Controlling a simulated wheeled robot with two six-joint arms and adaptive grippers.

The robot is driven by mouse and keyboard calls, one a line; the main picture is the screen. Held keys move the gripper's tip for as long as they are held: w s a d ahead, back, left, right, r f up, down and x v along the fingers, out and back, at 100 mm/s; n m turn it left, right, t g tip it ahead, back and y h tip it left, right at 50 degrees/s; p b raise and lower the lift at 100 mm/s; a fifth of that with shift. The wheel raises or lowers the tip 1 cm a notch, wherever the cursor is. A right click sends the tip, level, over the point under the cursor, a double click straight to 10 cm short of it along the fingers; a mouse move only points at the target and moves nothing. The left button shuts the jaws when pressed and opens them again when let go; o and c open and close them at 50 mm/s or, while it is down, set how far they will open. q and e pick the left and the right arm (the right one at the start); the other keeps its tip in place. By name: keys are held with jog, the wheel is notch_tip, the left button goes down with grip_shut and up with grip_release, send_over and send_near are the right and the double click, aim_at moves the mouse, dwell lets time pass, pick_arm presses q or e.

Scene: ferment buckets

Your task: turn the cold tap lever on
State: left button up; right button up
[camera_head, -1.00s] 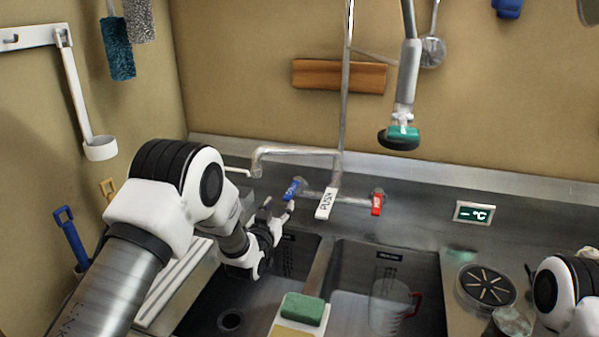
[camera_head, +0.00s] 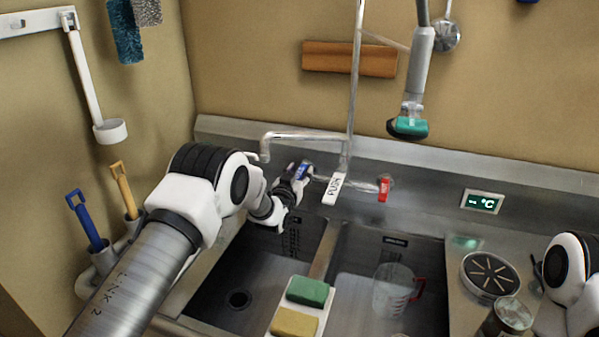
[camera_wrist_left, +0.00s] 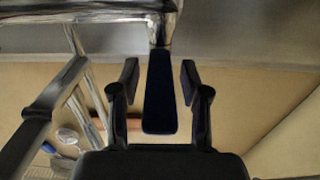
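The cold tap lever (camera_head: 303,171) is blue and sits at the left end of the tap on the back wall of the sink. In the left wrist view the blue lever (camera_wrist_left: 159,95) looks dark and stands between my two fingertips, with a gap on each side. My left gripper (camera_head: 297,175) is open around it; it also shows in the left wrist view (camera_wrist_left: 159,80). The red lever (camera_head: 384,188) is at the right end of the tap. My right gripper is out of view; only part of my right arm shows at the right edge.
A white PUSH lever (camera_head: 333,188) hangs between the coloured levers. The spout (camera_head: 300,136) passes above my left gripper. A spray head (camera_head: 408,127) hangs at the right. Below are a tray with sponges (camera_head: 307,291) and a measuring jug (camera_head: 393,290).

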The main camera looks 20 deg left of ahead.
pick_arm(q)
grip_shut()
